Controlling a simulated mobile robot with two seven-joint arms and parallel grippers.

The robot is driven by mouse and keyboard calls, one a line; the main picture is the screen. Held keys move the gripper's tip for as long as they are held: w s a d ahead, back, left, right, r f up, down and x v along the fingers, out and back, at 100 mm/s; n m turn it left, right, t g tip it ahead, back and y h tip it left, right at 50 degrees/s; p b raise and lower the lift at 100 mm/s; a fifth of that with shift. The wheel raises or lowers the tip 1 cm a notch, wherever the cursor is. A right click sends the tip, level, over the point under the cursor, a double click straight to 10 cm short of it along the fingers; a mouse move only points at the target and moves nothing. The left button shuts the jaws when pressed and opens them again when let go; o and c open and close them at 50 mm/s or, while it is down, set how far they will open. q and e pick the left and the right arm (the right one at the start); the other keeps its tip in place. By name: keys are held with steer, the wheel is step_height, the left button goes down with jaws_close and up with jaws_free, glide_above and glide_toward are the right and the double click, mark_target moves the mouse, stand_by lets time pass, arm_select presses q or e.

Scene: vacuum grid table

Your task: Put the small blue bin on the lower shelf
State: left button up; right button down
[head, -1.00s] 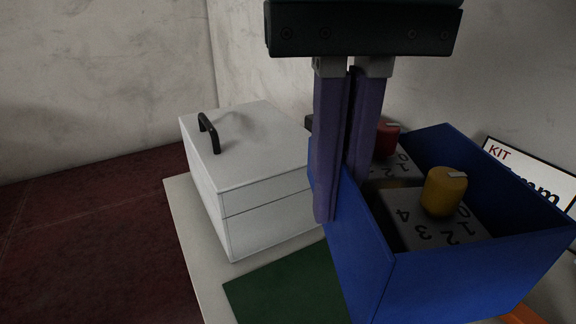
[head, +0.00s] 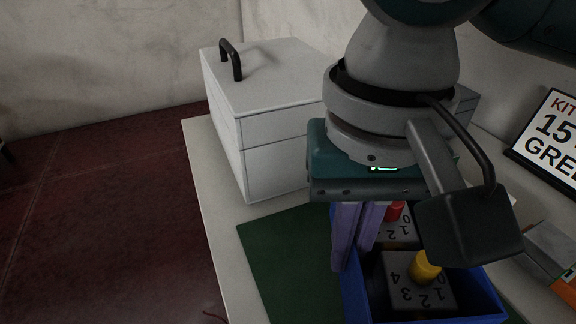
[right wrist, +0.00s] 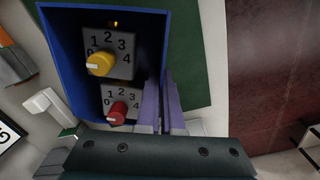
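The small blue bin (head: 355,297) is at the lower right of the head view, over the green mat. It holds two grey blocks with numbered dials, one with a yellow knob (head: 425,268) and one with a red knob (head: 394,211). My right gripper (head: 352,258) points down at the bin's left wall, one finger on each side, closed on it. The right wrist view also shows the bin (right wrist: 68,75) and the two fingers (right wrist: 163,95) at its wall. I cannot tell whether the bin touches the mat. My left gripper and the lower shelf are not in view.
A white drawer box (head: 265,85) with a black handle stands on the pale table (head: 205,165), behind the green mat (head: 285,260). A KIT sign (head: 553,135) stands at the right. Dark red floor (head: 90,220) lies beyond the table's left edge.

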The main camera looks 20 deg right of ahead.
mark_target(341, 279)
step_height(341, 279, down, 4)
steer(key=shift+r+b, duration=0.25)
steer(key=shift+b, duration=0.15)
steer(key=c, duration=1.5)
jaws_free()
steer(key=shift+f, duration=0.1)
steer(key=o, duration=0.4)
